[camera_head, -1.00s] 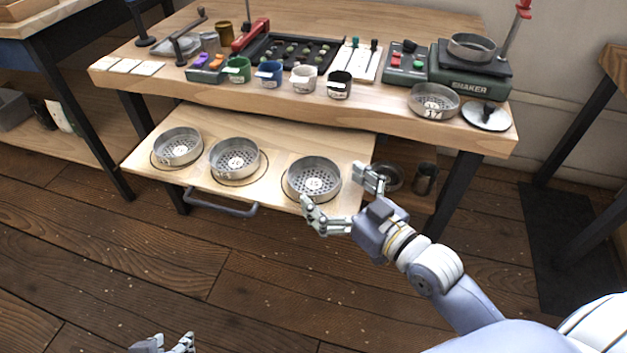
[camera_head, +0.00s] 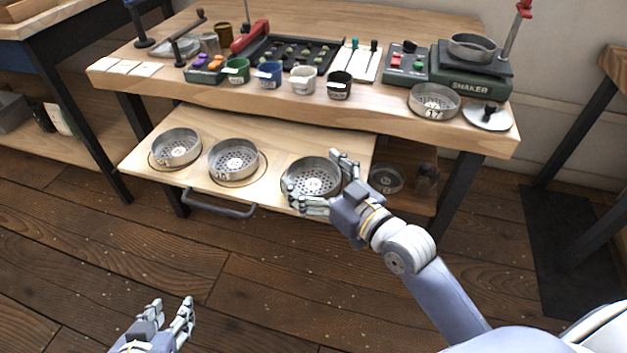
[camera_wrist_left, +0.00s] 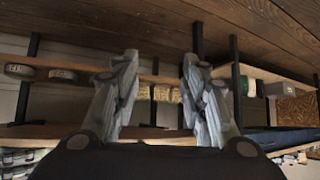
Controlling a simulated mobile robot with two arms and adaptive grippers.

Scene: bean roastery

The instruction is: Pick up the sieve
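Three round metal sieves with perforated bottoms sit on the pulled-out wooden drawer board: a left one (camera_head: 176,148), a middle one (camera_head: 233,160) and a right one (camera_head: 311,178). My right gripper (camera_head: 327,183) is at the right sieve, with its fingers apart, one at the near rim and one at the right rim. I cannot tell whether they touch it; they cover part of its rim. My left gripper (camera_head: 168,317) is low at the left of the head view, away from the sieves. The left wrist view shows its fingers (camera_wrist_left: 158,100) apart with nothing between them.
Another sieve (camera_head: 435,100) sits on the bench top, and one is on the shaker (camera_head: 470,84). A lid (camera_head: 487,116) lies at the bench's right edge. Cups (camera_head: 303,79) line the front edge above the drawer. The drawer handle (camera_head: 220,205) sticks out in front.

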